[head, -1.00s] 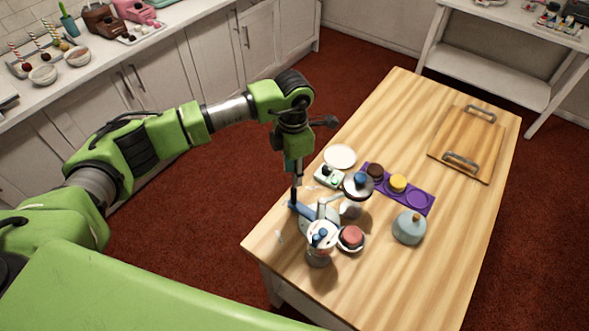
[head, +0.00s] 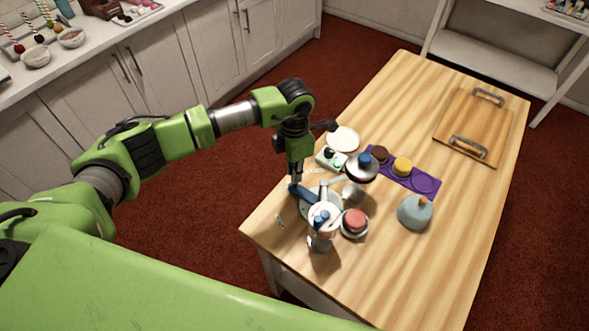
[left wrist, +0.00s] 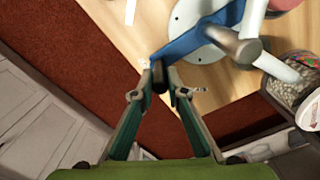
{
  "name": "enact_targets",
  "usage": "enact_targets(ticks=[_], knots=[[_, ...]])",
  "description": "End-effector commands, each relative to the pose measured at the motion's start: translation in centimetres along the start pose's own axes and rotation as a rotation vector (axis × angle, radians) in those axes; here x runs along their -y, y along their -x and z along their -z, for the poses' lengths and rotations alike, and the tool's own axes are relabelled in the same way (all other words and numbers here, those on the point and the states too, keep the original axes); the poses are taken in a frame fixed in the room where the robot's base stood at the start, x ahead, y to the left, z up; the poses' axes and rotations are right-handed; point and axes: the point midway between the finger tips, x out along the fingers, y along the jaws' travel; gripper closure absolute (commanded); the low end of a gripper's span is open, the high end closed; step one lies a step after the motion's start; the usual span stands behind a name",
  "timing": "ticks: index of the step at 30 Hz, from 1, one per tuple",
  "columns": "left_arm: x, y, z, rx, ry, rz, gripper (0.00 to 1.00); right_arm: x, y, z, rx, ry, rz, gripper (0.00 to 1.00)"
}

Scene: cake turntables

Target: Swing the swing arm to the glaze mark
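The swing arm (head: 305,193) is a blue bar reaching out left from a pale round turntable base (head: 333,196). In the left wrist view the blue bar (left wrist: 190,42) runs from the pale disc to my fingertips. My left gripper (head: 293,184) is at the bar's outer end. In the left wrist view its fingertips (left wrist: 160,77) are close together around a small dark peg at that end. Small pale marks lie on the table near the base, one (head: 279,220) at its left. I cannot read which is the glaze mark. My right gripper is out of view.
Around the stand are a pink cake (head: 355,221), a grey-blue dome (head: 415,212), a purple mat (head: 424,184) with small cakes, a white plate (head: 343,138) and a small box (head: 331,158) with a green light. A wooden board (head: 474,124) lies at the far right. The table front is clear.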

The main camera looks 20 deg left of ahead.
Motion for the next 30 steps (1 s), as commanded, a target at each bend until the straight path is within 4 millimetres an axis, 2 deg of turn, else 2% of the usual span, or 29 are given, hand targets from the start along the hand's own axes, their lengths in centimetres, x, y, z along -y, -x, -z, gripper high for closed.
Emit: enact_targets(ticks=[7,18,30], knots=[[0.0,0.4,0.1,0.002,0.001,-0.003,1.0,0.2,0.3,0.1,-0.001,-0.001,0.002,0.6],[1.5,0.5,1.9,0.004,0.0,-0.004,1.0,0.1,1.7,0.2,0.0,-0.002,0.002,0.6],[1.6,0.4,2.1,0.005,0.001,-0.004,1.0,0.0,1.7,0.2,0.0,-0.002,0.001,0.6]])
